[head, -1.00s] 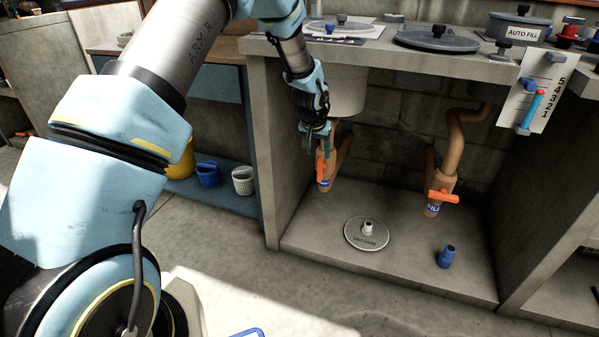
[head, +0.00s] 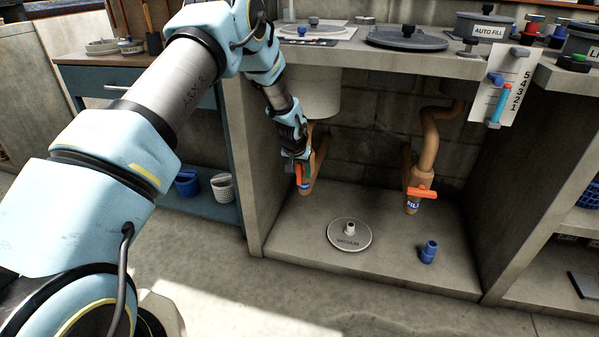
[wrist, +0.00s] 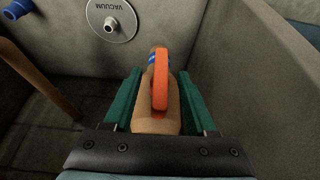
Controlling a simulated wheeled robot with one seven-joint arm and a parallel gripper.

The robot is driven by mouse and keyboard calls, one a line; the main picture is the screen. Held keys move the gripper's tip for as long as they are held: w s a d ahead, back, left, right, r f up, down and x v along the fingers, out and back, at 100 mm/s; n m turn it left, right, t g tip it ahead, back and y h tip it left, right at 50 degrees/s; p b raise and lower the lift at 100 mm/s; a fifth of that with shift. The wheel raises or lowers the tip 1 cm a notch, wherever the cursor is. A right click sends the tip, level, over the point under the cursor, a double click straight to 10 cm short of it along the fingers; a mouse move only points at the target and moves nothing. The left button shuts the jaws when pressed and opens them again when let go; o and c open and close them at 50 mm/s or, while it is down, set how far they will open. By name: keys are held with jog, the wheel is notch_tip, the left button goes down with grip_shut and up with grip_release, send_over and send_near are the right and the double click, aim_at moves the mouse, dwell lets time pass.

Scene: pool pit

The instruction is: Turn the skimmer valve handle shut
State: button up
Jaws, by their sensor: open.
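The left pipe valve has an orange handle (head: 299,173) that lies along its brown pipe (head: 322,155). A blue band with a label shows on this valve, too small to read. In the wrist view the orange handle (wrist: 160,80) stands between the two green fingers, with a gap on each side. My gripper (wrist: 161,76) is open around it. In the head view my gripper (head: 301,160) reaches down over this valve and hides part of it. A second valve's orange handle (head: 422,192) sits crosswise on the right pipe; its label seems to read FILL.
A round VACUUM plate (head: 340,240) and a blue fitting (head: 428,252) lie on the bay floor. The side wall (head: 243,140) stands close left of my arm. The counter (head: 350,58) overhangs the bay, with a pale basin (head: 315,95) beneath it.

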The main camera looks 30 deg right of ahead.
grip_shut()
jog(key=shift+s+d+f+b, duration=0.1)
jog(key=shift+b, duration=0.2)
dwell(0.4)
jog(key=shift+s+d+f+m+t+y+b, duration=0.15)
jog(key=shift+m+t+y+b, duration=0.15)
jog(key=shift+t+y+b, duration=0.8)
jog(key=m+t+y+b, duration=0.1)
jog(key=t+y+b, duration=0.2)
jog(key=b, duration=0.1)
jog(key=shift+f+b, duration=0.15)
jog(key=shift+b, duration=0.15)
jog(key=shift+s+f+m+t+y+b, duration=0.1)
jog(key=shift+m+t+y+b, duration=0.6)
jog(key=shift+t+y+b, duration=0.95)
jog(key=shift+f+m+t+y+b, duration=0.1)
jog(key=shift+m+t+y+b, duration=0.85)
jog(key=shift+t+b, duration=1.2)
jog(key=shift+r, duration=0.1)
